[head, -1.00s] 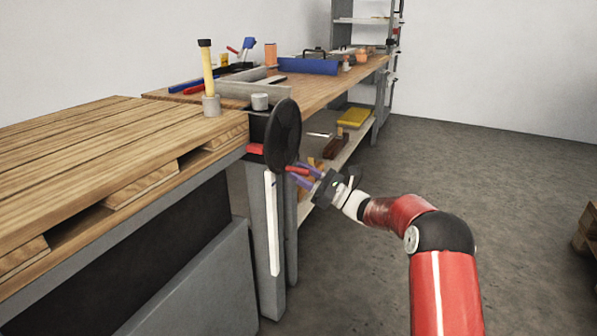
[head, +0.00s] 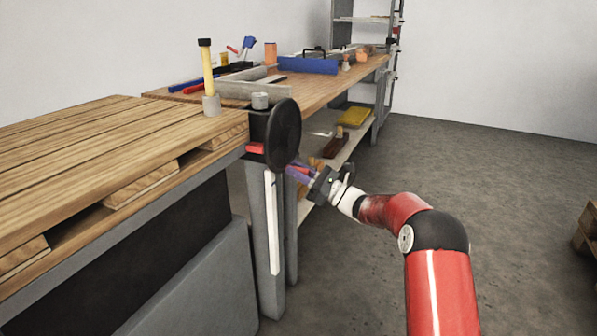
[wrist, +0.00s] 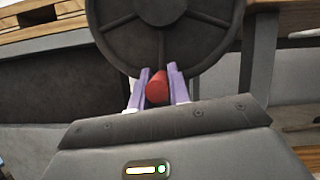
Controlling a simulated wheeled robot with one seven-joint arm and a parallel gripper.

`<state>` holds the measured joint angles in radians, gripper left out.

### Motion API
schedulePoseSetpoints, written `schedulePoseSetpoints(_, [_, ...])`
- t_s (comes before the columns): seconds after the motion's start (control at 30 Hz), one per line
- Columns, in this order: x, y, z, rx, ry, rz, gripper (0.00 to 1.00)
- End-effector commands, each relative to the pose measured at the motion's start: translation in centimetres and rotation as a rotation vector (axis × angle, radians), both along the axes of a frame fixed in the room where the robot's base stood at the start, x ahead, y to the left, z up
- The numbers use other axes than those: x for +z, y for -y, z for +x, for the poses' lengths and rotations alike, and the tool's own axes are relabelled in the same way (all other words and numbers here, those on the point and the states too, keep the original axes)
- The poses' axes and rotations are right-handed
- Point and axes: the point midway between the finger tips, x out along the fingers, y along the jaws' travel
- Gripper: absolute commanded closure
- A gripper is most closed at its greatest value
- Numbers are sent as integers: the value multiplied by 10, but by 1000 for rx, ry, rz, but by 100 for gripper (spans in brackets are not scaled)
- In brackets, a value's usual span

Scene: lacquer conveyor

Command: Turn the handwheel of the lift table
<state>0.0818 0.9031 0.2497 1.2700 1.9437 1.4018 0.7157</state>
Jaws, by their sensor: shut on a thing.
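The handwheel (head: 284,134) is a dark round disc on the side of the lift table's grey leg. In the wrist view the handwheel (wrist: 128,40) fills the top, with spokes and a hub. A red grip (wrist: 157,86) stands out near its lower rim. My gripper (head: 291,171) reaches in from the right, below the wheel's middle. In the wrist view my gripper (wrist: 158,82) has its purple fingers on both sides of the red grip, shut on it. The lift table's slatted wooden top (head: 110,145) lies to the left.
A hammer-like tool with a yellow handle (head: 208,72) stands upright near the table's corner.

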Motion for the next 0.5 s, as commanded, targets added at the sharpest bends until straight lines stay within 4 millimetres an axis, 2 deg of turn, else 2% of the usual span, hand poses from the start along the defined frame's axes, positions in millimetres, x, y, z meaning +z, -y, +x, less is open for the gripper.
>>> schedulePoseSetpoints(0.2, [3,-2,-8,0,-85,32,100])
schedulePoseSetpoints(0.43, [1,-2,-8,1,-87,32,100])
schedulePoseSetpoints(0.47, [1,-2,-8,1,-87,32,81])
schedulePoseSetpoints(0.5, [1,-2,-8,1,-87,32,75])
